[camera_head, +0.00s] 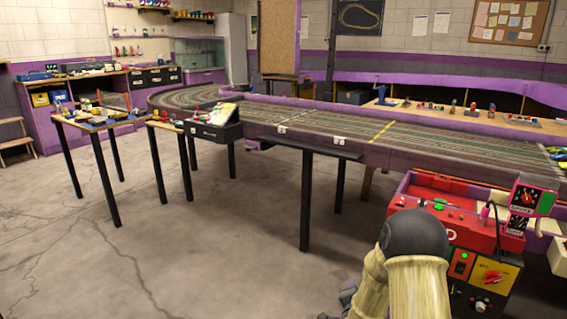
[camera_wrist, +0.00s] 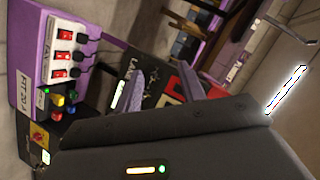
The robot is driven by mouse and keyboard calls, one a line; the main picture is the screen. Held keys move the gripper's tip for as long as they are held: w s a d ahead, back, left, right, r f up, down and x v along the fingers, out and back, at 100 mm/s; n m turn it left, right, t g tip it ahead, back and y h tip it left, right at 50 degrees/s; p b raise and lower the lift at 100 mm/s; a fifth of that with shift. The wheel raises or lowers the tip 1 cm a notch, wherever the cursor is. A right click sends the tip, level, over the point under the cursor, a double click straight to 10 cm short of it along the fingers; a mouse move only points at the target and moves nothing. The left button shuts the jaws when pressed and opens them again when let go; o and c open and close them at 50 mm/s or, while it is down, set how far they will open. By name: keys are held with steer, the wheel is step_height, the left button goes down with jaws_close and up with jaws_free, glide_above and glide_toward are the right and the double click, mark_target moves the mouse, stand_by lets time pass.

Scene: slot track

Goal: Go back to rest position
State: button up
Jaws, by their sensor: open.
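My gripper (camera_wrist: 159,72) shows in the wrist view as two purple fingers beyond a dark housing with a small green light. The fingers stand apart with nothing seen held between them, and the view is tilted. In the head view my arm's cream links and dark joint rise at the lower right; the gripper itself cannot be made out there.
A purple control box (camera_wrist: 45,75) with red switches is left of my gripper in the wrist view. A red control console (camera_head: 462,232) stands close beside my arm. The long slot track (camera_head: 340,122) runs behind. The floor (camera_head: 200,260) at left is clear.

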steer(key=s+a+r+n+g+y+p, duration=0.25)
steer(key=s+r+n+g, duration=0.35)
steer(key=s, duration=0.7)
steer(key=s+a+r+n+g+y+p, duration=0.25)
steer(key=s+r+n+g, duration=0.25)
steer(key=s+r+n, duration=0.55)
step_height(320, 180, up, 36)
steer(key=s+m+h+p, duration=0.1)
steer(key=p, duration=3.7)
steer(key=shift+s+a+m, duration=0.25)
steer(key=shift+a+m, duration=0.1)
steer(key=shift+a, duration=0.1)
steer(key=shift+f, duration=0.15)
steer(key=shift+c, duration=0.4)
